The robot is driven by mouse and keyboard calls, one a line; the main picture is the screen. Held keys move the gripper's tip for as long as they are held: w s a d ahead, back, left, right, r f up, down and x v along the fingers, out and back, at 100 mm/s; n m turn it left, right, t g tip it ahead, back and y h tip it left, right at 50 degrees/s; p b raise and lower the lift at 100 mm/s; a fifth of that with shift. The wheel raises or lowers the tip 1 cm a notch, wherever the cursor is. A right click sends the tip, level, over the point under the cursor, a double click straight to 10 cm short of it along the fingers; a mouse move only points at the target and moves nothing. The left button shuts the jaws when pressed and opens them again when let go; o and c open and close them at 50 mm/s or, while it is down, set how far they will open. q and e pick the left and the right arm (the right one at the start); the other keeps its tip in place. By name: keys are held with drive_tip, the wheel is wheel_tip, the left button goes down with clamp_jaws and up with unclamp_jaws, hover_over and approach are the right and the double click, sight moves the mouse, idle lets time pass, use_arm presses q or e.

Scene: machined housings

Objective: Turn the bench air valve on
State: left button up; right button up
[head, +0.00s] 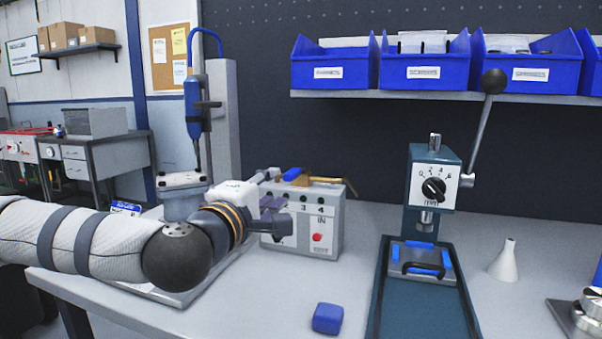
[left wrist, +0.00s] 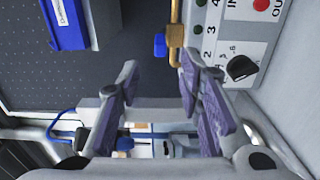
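The air valve has a blue handle (head: 293,174) and a brass pipe (head: 326,180) at the top of the grey test box (head: 328,222). In the left wrist view the blue handle (left wrist: 160,45) sits beside the brass pipe (left wrist: 175,34), just beyond the fingertips. My left gripper (head: 274,211) is in front of the box's left part and hides some of its face. In the left wrist view its two purple-padded fingers (left wrist: 160,78) are spread apart with nothing between them. I see no contact with the valve. My right gripper is not in view.
A blue screwdriver tool (head: 196,105) hangs above a fixture left of the box. A press (head: 432,180) with a long lever stands right. Blue bins (head: 424,66) line the shelf above.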

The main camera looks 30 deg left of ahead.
sight(287, 178)
use_arm(q)
drive_tip(key=b+x, duration=0.1)
drive_tip(key=x, duration=0.8)
drive_tip(key=shift+w+f+b, duration=0.1)
drive_tip(key=shift+w+b, duration=0.2)
drive_tip(key=shift+w, duration=0.45)
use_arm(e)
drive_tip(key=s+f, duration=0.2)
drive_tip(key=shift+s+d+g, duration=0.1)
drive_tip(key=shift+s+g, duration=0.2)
use_arm(q)
clamp_jaws()
